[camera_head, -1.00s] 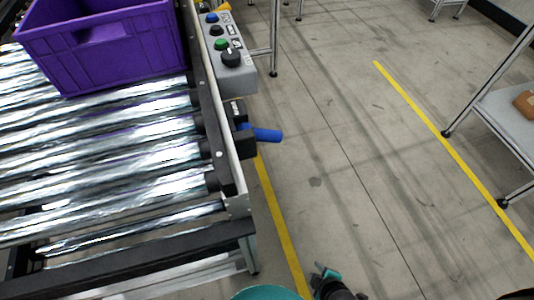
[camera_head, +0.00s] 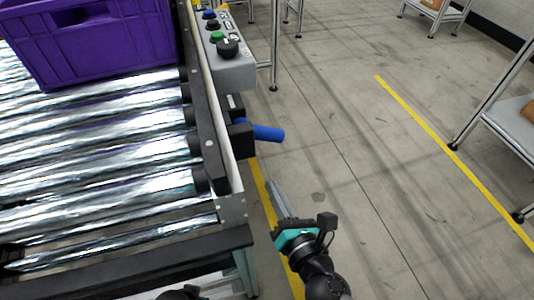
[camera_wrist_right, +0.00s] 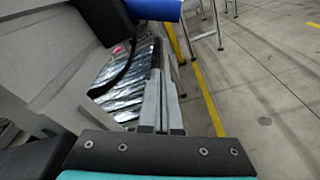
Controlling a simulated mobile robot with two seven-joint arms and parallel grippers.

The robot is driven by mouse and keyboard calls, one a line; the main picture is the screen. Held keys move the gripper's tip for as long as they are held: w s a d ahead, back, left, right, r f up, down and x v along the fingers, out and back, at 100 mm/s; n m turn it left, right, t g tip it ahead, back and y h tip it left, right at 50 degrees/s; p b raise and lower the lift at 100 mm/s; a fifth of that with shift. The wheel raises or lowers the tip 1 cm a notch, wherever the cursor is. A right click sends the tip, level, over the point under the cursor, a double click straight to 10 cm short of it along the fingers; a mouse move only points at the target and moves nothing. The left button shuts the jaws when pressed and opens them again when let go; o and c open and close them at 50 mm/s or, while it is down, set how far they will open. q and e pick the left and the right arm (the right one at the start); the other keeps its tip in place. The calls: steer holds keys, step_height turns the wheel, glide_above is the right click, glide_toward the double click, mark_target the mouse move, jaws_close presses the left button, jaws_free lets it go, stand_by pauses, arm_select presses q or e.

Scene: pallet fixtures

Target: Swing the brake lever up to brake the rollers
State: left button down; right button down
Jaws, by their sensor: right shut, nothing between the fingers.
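The brake lever has a blue handle (camera_head: 266,132) that sticks out to the right from a black block (camera_head: 240,137) on the side of the roller conveyor (camera_head: 212,160). The handle lies roughly level in the head view. It also shows at the top of the right wrist view (camera_wrist_right: 154,9). My right gripper (camera_head: 276,190) is shut and empty, below and apart from the handle, beside the conveyor's end. Its fingers (camera_wrist_right: 160,88) point away from the camera in the wrist view.
A purple crate (camera_head: 100,50) stands on the rollers (camera_head: 100,132). A grey control box (camera_head: 232,68) with buttons and a knob is mounted on the conveyor side, beyond the lever. A table (camera_head: 512,120) stands at the right. The floor between is clear.

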mark_target(266, 134)
steer(key=shift+r, duration=0.3)
